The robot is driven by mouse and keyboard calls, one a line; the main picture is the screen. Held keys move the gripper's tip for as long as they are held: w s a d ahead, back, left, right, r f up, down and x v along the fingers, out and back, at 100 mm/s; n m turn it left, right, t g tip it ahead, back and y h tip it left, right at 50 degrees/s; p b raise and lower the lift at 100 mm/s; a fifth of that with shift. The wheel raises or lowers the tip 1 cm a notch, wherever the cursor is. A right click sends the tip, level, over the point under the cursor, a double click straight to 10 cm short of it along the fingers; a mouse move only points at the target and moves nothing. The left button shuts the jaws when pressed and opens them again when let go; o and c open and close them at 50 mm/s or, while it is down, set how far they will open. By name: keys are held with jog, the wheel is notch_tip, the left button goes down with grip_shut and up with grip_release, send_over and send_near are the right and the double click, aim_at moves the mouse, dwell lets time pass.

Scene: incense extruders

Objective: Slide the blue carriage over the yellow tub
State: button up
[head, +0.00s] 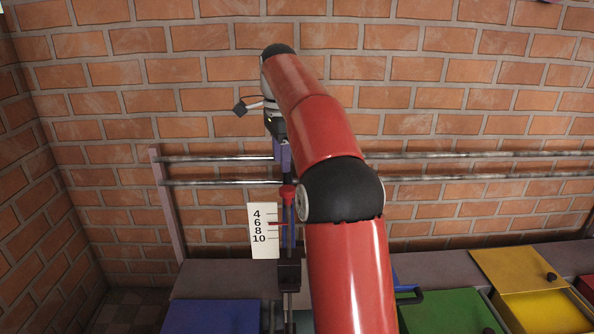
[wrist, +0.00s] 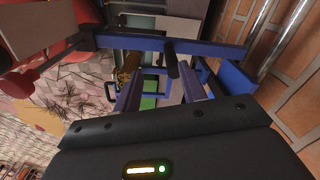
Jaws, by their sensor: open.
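The blue carriage (head: 283,155) hangs on two metal rails at the left part of the rear wall, mostly behind my red arm in the head view. Its blue frame (wrist: 215,47) fills the upper wrist view, with a short black grip (wrist: 170,58) sticking out. My gripper (wrist: 160,82) is open, its fingers pointing at the frame on either side of the black grip; I cannot tell if they touch it. In the head view my gripper is mostly hidden by the arm. The yellow tub (head: 562,312) is far right, its yellow lid (head: 508,268) with black knob lying partly aside.
The rails (head: 450,155) run right along the brick wall. A red-topped plunger (head: 287,192) and a white scale card (head: 262,245) marked 4 to 10 hang below the carriage. A blue tub (head: 210,316) and a green tub (head: 450,312) stand left of the yellow one.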

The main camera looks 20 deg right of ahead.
aim_at(288, 181)
jog(key=shift+w+d+f+m, duration=0.15)
jog(key=shift+w+d+m, duration=0.2)
jog(key=shift+d, duration=0.2)
jog(key=shift+w+d+f+m, duration=0.15)
jog(key=shift+w+d+m, duration=0.1)
jog(key=shift+w+d, duration=0.25)
jog(key=shift+d+f, duration=0.15)
jog(key=shift+f, duration=0.2)
notch_tip(288, 181, down, 7)
jog(key=b, duration=0.3)
grip_shut()
